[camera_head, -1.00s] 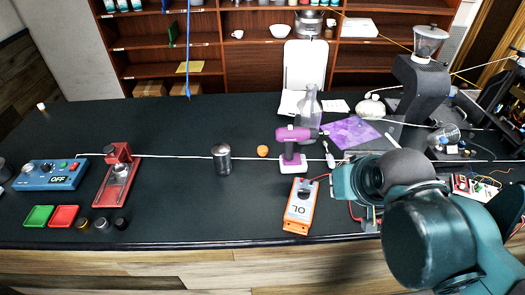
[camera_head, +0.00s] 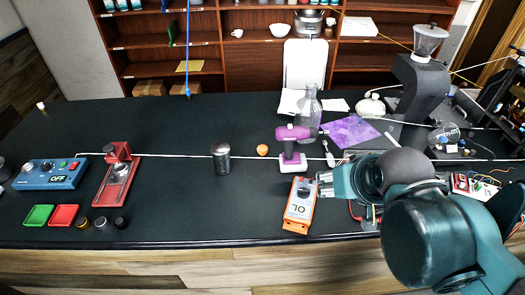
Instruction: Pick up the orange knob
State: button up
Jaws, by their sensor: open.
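The orange knob (camera_head: 262,150) is a small round thing lying on the dark counter, between a dark metal canister and a purple drill. My gripper (camera_head: 322,184) is at the end of the teal arm, to the right of and nearer the front than the knob. It is open beside the upper right of the orange OL meter and apart from the knob. The arm hides part of the counter at the right; the gripper shows small, and nothing can be seen between its fingers.
The canister (camera_head: 221,158) stands left of the knob. The purple drill (camera_head: 291,148) stands upright to its right, with the orange OL meter (camera_head: 299,206) in front. The counter's left middle is clear.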

jog(key=shift+r, duration=0.1)
jog(key=w+a+r+n+g+p, duration=0.25)
jog(key=w+r+n, duration=0.25)
jog(key=w+r, duration=0.55)
jog(key=w+a+n+g+p, duration=0.15)
jog(key=w+a+n, duration=0.3)
jog(key=w, duration=0.45)
jog(key=w+a+n+g+p, duration=0.15)
jog(key=w+a+n, duration=0.3)
jog(key=w, duration=0.45)
jog(key=w+a+f+n+g+p, duration=0.2)
jog(key=w+a+f+n, duration=0.1)
jog(key=w+a+f, duration=0.4)
jog(key=f, duration=1)
jog(key=w+d+f, duration=0.1)
jog(key=f, duration=0.4)
jog(key=shift+f, duration=0.3)
jog(key=shift+d, duration=0.1)
